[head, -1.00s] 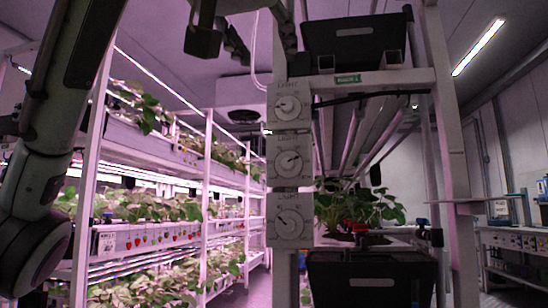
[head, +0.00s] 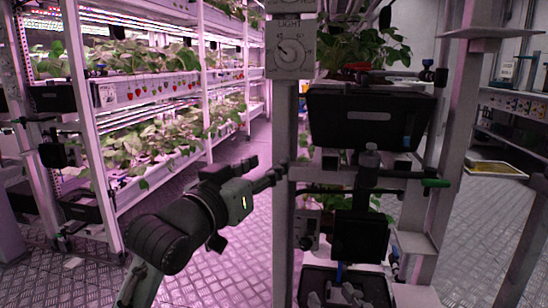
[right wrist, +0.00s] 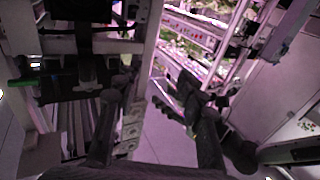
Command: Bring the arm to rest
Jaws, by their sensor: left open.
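My left gripper (head: 266,168) reaches in from the lower left in the head view. Its two dark fingers are apart and empty, and they point right toward the grey rack post (head: 283,130). In the picture the fingertips lie close to the post; I cannot tell whether they touch it. My right gripper (right wrist: 157,95) shows in the right wrist view as two dark fingers spread apart, with nothing seen between them. In the head view I cannot clearly make out the right gripper.
A grey rack with a black crate (head: 365,118), strawberry plants (head: 365,48) and a green handle (head: 436,183) stands at the centre right. White berry racks (head: 150,90) line the left. Metal floor (head: 255,225) between them is clear. A yellow tray (head: 495,168) lies at right.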

